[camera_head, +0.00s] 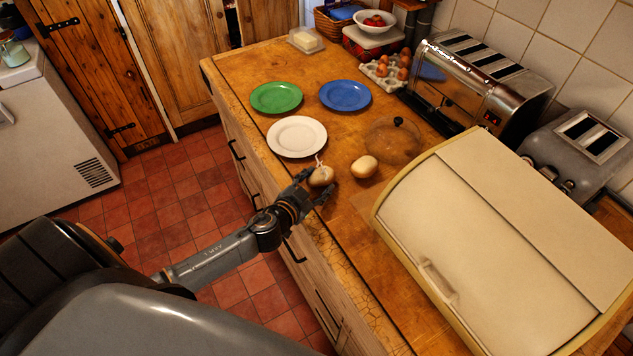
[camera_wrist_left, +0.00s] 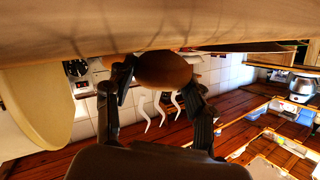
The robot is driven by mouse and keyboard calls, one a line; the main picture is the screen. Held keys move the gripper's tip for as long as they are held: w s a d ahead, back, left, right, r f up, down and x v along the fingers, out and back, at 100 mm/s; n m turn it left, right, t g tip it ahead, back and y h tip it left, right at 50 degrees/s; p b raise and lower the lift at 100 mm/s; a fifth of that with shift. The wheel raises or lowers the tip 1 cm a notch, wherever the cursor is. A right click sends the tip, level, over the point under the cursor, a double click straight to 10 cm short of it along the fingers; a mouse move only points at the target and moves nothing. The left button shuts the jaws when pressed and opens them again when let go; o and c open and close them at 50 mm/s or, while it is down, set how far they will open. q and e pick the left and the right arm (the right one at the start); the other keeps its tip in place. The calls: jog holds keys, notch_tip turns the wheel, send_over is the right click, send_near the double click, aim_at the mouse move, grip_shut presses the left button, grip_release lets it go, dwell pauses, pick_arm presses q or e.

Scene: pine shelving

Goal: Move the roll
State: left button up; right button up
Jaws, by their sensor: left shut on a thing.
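A pale tan roll (camera_head: 321,176) is between the fingers of my left gripper (camera_head: 314,192), near the counter's left edge. The gripper is shut on it. In the left wrist view the roll (camera_wrist_left: 165,70) looks brown, with a finger on each side and white wavy strands beside it. A white strand also rises by it in the head view. A second roll (camera_head: 364,167) sits on the wooden counter just to the right, apart from the gripper. I cannot tell whether the held roll touches the counter. My right gripper is not in view.
A white plate (camera_head: 297,137), a green plate (camera_head: 276,97) and a blue plate (camera_head: 346,95) lie behind the rolls. A glass lid (camera_head: 392,143) stands right of them. A large cream bread bin (camera_head: 480,240) and a toaster (camera_head: 475,85) fill the right side.

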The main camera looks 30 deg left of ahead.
pick_arm(q)
jog(key=shift+f, duration=0.2)
jog(key=shift+f, duration=0.15)
jog(key=o, duration=1.2)
jog(key=shift+c, duration=0.2)
jog(key=b+v, duration=0.4)
jog(key=v, duration=1)
jog(key=shift+w, duration=0.1)
